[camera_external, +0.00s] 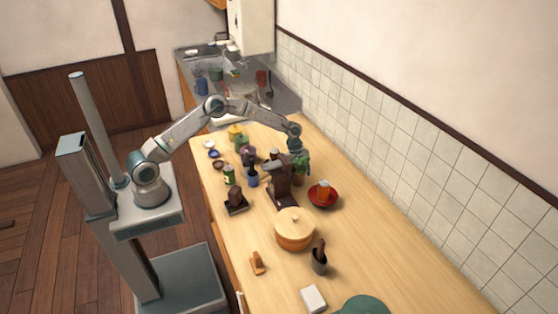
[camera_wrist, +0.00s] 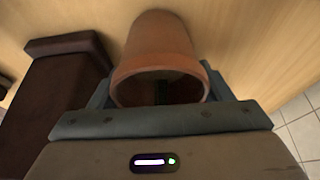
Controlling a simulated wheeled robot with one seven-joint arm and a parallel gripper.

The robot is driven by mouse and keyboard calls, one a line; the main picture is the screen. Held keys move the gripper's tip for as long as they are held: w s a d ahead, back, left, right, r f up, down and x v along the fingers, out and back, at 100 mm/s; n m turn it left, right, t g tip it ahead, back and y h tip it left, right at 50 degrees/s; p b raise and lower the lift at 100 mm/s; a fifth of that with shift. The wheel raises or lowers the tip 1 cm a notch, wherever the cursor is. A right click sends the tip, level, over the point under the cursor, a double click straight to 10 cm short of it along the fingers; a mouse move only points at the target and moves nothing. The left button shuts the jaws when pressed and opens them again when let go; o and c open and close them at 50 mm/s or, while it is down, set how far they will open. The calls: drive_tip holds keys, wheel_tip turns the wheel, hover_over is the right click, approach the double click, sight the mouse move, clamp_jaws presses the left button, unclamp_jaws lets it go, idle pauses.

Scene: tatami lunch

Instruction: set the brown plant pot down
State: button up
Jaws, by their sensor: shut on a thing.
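The brown plant pot (camera_wrist: 158,45) is terracotta coloured and fills the upper middle of the wrist view, its open rim facing the camera. My gripper (camera_wrist: 160,92) is shut on it, with a finger on each side of the rim. Something dark green shows inside the pot. In the external view my gripper (camera_external: 296,150) is over the table's wall side, beside a dark brown block-like object (camera_external: 281,182). A green leafy thing (camera_external: 301,163) shows right below it. The pot cannot be made out there, and I cannot tell whether its base touches the table.
The same dark brown object seems to stand left of the pot in the wrist view (camera_wrist: 62,95). A red bowl (camera_external: 322,204), a round wooden lidded box (camera_external: 294,238) and several jars and cups stand nearby. The table (camera_external: 375,245) is clear to the right, along the tiled wall.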

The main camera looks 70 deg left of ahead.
drive_tip(key=shift+f, duration=0.2)
drive_tip(key=o, duration=1.2)
drive_tip(key=shift+r, duration=0.1)
drive_tip(key=shift+r, duration=0.1)
drive_tip(key=b+v, duration=0.3)
drive_tip(key=v, duration=0.8)
drive_tip(key=shift+a, duration=0.1)
drive_tip(key=shift+a+r, duration=0.2)
drive_tip(key=shift+r, duration=0.3)
